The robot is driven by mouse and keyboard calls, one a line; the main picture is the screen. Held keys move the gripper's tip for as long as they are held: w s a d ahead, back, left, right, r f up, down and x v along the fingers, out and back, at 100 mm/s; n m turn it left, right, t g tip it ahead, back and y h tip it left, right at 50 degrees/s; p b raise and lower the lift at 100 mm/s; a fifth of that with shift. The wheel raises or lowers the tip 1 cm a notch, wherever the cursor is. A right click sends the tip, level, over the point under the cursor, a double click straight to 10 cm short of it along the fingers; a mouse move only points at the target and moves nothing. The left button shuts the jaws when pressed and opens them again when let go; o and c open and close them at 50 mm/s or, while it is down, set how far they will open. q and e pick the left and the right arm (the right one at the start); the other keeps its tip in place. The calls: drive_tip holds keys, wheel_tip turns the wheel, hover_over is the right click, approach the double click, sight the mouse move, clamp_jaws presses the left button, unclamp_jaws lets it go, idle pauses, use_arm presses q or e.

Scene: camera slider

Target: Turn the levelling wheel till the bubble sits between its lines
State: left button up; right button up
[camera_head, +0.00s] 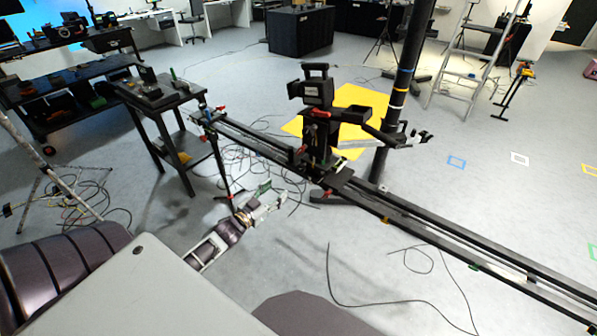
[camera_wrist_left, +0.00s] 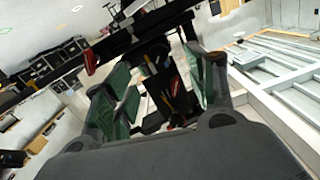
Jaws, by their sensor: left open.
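The camera slider (camera_head: 430,230) is a long dark double rail running from upper left to lower right in the head view. A black camera (camera_head: 316,92) stands on its carriage. My left gripper (camera_head: 268,196) is open in front of the rail, below and left of the carriage. In the left wrist view its green-padded fingers (camera_wrist_left: 165,88) are apart, with dark slider parts beyond them and a red piece (camera_wrist_left: 91,62) at upper left. I cannot make out the levelling wheel or the bubble and its lines. My right gripper is not in view.
A dark side table (camera_head: 165,98) stands near the rail's far left end. A black column (camera_head: 400,90) rises behind the rail, by a yellow mat (camera_head: 357,97). Cables (camera_head: 265,150) lie under the rail. The floor at right is mostly clear.

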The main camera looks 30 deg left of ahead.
use_arm(q)
drive_tip(key=shift+d+r+n+h, duration=0.3)
drive_tip(key=shift+r, duration=0.25)
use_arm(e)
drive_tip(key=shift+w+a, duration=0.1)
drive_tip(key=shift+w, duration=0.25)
use_arm(q)
drive_tip(key=shift+w, duration=0.15)
approach(299, 169)
drive_tip(key=shift+w, duration=0.95)
drive_tip(key=shift+w+d+f, duration=0.1)
drive_tip(key=shift+w+d, duration=0.05)
drive_tip(key=shift+w, duration=0.6)
drive_tip(key=shift+w+d+f, duration=0.1)
drive_tip(key=shift+w, duration=0.7)
drive_tip(key=shift+w+d+b, duration=0.2)
drive_tip(key=shift+w+b, duration=0.15)
drive_tip(key=shift+w, duration=1.9)
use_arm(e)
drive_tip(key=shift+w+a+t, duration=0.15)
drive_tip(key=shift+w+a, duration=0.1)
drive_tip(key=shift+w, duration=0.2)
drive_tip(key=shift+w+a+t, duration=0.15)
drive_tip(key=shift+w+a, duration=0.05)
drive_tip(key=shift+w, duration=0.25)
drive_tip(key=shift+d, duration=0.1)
